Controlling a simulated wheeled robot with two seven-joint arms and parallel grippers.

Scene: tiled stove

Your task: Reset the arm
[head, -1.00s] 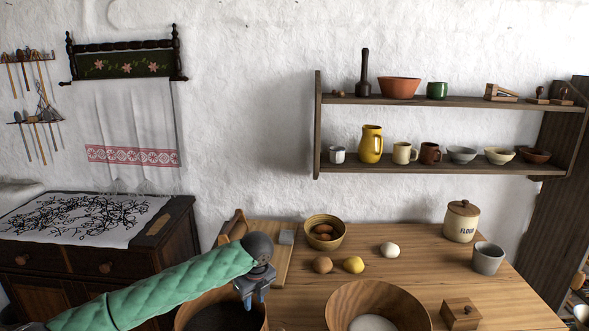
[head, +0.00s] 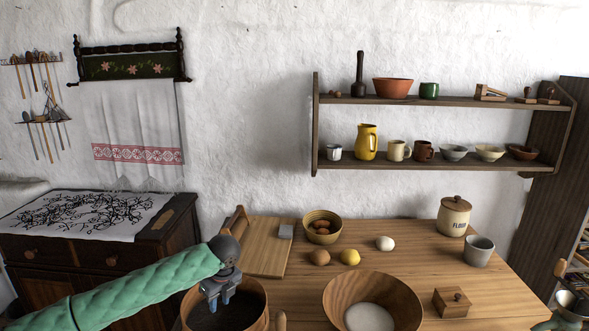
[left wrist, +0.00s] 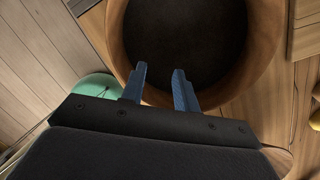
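My left arm, in a green quilted sleeve, comes in from the left in the head view.
A cutting board (head: 262,258) lies behind the vessel.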

